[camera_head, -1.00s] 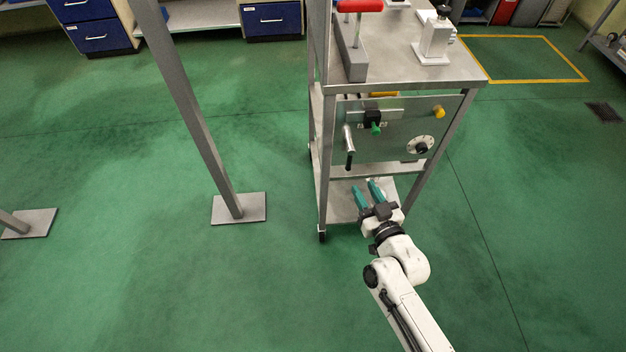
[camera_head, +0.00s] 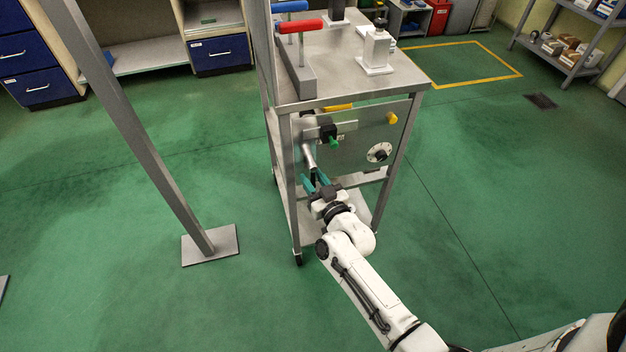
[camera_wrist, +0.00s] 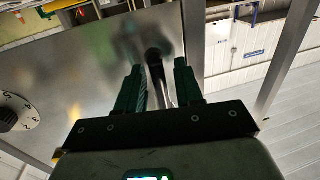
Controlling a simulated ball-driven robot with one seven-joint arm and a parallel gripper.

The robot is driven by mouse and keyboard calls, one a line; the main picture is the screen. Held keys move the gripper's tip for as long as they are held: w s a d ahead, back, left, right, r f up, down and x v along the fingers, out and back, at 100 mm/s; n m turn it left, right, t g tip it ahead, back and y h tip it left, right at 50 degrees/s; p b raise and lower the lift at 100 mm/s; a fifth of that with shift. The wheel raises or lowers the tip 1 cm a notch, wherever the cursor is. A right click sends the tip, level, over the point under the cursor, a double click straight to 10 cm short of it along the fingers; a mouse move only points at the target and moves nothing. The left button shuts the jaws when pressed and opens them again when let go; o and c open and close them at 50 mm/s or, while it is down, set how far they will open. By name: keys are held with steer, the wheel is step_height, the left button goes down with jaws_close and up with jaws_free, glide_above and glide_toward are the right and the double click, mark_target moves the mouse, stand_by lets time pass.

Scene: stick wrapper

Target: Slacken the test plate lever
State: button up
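The test plate lever is a silver handle (camera_head: 308,157) with a dark end, hanging down on the left side of the metal test plate (camera_head: 352,152) on the cart's front. In the wrist view the dark lever end (camera_wrist: 153,56) shows between the two green fingers. My gripper (camera_head: 314,179) is at the lower end of the lever, and it also shows in the wrist view (camera_wrist: 159,66). Its fingers are apart, one on each side of the lever, with a gap visible on the left. Whether the right finger touches the lever I cannot tell.
A cart leg (camera_head: 291,190) stands just left of my gripper. A grey post (camera_head: 150,150) stands farther left.

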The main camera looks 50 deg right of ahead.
steer(key=shift+w, duration=0.1)
steer(key=shift+c, duration=0.3)
jaws_close()
